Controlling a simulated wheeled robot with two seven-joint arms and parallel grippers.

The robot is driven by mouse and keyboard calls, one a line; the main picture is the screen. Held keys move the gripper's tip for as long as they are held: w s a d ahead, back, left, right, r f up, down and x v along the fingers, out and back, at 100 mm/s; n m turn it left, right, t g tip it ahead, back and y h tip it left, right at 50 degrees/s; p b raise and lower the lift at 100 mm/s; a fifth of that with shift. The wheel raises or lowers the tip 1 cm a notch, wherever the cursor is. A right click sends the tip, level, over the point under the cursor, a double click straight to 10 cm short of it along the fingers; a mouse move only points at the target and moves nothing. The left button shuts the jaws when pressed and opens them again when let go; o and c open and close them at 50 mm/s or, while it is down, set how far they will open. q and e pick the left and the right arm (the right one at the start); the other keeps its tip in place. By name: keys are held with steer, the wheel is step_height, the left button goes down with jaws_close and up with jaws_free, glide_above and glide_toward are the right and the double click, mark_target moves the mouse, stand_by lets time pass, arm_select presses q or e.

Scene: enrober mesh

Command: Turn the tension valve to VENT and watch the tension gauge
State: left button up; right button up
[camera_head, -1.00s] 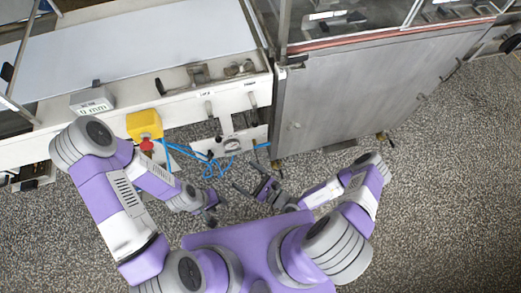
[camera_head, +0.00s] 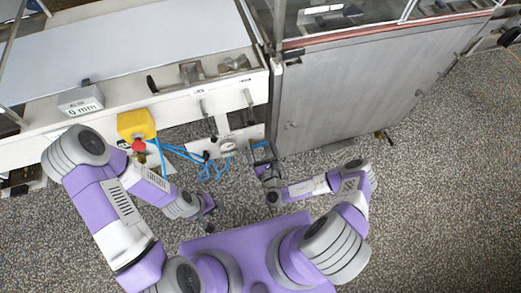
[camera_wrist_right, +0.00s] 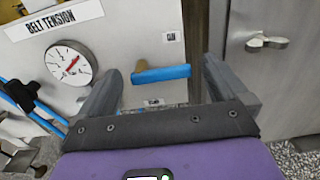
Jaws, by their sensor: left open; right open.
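The belt tension gauge (camera_wrist_right: 68,63) is a round white dial with a red needle pointing up and right, under a BELT TENSION label; its scale is too small to read. It also shows small in the head view (camera_head: 228,147). The tension valve (camera_wrist_right: 165,74) has a blue lever lying nearly level, pointing right from a brass stem. My right gripper (camera_wrist_right: 162,65) is open, its fingers on either side of the lever; contact cannot be told. In the head view the right gripper (camera_head: 262,158) is at the panel. My left gripper (camera_head: 209,207) is open and empty above the floor.
A small label (camera_wrist_right: 171,37) sits above the lever and another (camera_wrist_right: 153,102) below it; neither reads clearly. A grey cabinet (camera_head: 360,95) stands right of the panel. A yellow box with a red button (camera_head: 138,146) is at left.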

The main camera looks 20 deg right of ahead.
steer(key=c, duration=1)
